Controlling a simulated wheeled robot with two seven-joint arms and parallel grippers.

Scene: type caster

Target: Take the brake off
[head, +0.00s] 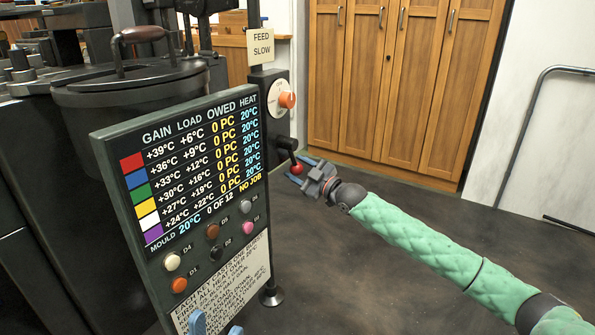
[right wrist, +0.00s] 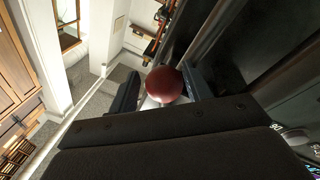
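A lever with a red ball knob (head: 297,169) sticks out from the dark post right of the display board, below the dial; no label on it is readable. My right gripper (head: 304,172) is at the knob, its fingers open on either side of it. In the right wrist view the red ball (right wrist: 166,85) sits between the two fingers (right wrist: 160,90), with a gap showing on the left finger's side. My left gripper (head: 217,327) shows only as two blue fingertips, apart, at the bottom edge in front of the board; the rest is out of frame.
The display board (head: 200,165) with coloured buttons stands left of the lever. A dial with an orange knob (head: 287,100) and a "FEED SLOW" sign (head: 261,45) are above it. A lidded pot (head: 130,80) stands behind the board. Wooden cupboards (head: 400,80) are at the back; open floor lies right.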

